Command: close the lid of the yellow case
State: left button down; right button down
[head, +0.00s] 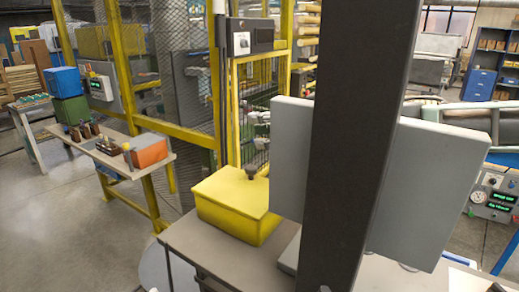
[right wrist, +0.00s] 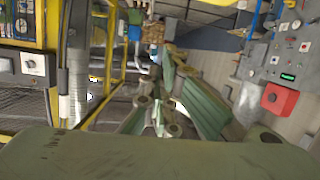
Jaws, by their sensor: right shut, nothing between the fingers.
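The yellow case (head: 228,220) stands on the near table, left of the big grey panel. Its lid (head: 225,187) lies over the top and looks flat and down; I cannot tell whether it is fully seated. My right gripper (head: 251,172) is a small dark shape at the far part of the lid, by its right side. It looks shut and empty; whether it touches the lid is unclear. My right arm is mostly hidden behind the panel. In the right wrist view the gripper's fingers (right wrist: 155,120) show, but the case does not. My left gripper is not in view.
A dark upright post (head: 360,130) and a grey panel (head: 435,190) block much of the right. The grey table (head: 205,245) has bare room in front of the case. A yellow-framed mesh fence (head: 190,80) stands behind. An orange box (head: 149,152) sits on a bench at left.

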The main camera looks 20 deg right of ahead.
aim_at(261, 181)
jog(key=f, duration=0.1)
jog(key=w+f, duration=0.1)
jog(key=a+f, duration=0.1)
jog(key=shift+w+f, duration=0.15)
jog(key=shift+w, duration=0.1)
jog(key=shift+s+d+f, duration=0.1)
jog(key=shift+d+f, duration=0.1)
jog(key=shift+f, duration=0.35)
jog(key=shift+a, duration=0.15)
jog(key=shift+d+f+b, duration=0.2)
jog(key=shift+f+b, duration=0.3)
jog(key=shift+b, duration=0.1)
jog(key=shift+d+f+b, duration=0.15)
jog(key=shift+f+b, duration=0.3)
jog(key=shift+b, duration=0.15)
